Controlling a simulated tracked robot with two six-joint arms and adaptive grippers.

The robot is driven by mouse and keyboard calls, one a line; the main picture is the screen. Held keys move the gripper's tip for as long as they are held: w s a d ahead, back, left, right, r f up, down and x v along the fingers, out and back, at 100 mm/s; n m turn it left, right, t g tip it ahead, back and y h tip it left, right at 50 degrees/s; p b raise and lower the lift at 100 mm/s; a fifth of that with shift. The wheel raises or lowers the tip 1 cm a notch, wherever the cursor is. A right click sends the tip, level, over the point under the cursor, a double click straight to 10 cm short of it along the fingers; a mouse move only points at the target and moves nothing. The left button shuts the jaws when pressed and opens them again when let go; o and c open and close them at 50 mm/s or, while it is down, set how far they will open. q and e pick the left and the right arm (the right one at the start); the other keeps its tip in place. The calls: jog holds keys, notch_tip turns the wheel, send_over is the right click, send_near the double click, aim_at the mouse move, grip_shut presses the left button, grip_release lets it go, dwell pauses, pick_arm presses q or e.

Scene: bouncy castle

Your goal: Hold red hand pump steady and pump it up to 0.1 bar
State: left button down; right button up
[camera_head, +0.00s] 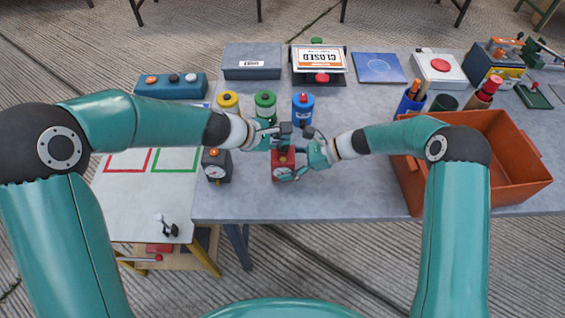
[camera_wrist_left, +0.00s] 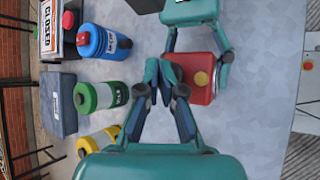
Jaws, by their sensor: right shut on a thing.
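The red hand pump (camera_head: 283,166) stands on the grey table with its round gauge (camera_head: 284,174) facing me. In the left wrist view its red body (camera_wrist_left: 203,92) has a gold round part on top. My right gripper (camera_head: 315,157) is shut on the pump, with one finger on each side of the body. It shows at the top of the left wrist view too. My left gripper (camera_wrist_left: 160,72) has its fingertips together, beside and above the pump, with nothing seen between them. In the head view my left gripper (camera_head: 272,138) partly covers the pump's top.
A dark gauge box (camera_head: 216,166) stands left of the pump. Yellow (camera_head: 228,104), green (camera_head: 265,104) and blue (camera_head: 303,109) canisters stand behind. An orange crate (camera_head: 520,190) is at the right. The table's front edge lies close below the pump.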

pick_arm(q)
jog(key=shift+s+a+f, duration=0.1)
jog(key=shift+a+f, duration=0.05)
jog(key=shift+f, duration=0.55)
pick_arm(e)
jog(key=shift+s, duration=0.15)
pick_arm(q)
jog(key=shift+s+f, duration=0.1)
jog(key=shift+f, duration=0.3)
pick_arm(e)
jog(key=shift+s, duration=0.1)
pick_arm(q)
jog(key=shift+r, duration=3.4)
pick_arm(e)
jog(key=shift+w+f, duration=0.15)
jog(key=shift+w, duration=0.05)
pick_arm(q)
jog(key=shift+w, duration=0.2)
pick_arm(e)
jog(key=o, duration=0.9)
jog(key=shift+w, duration=0.15)
jog(key=shift+o, duration=0.2)
jog(key=shift+d, duration=0.1)
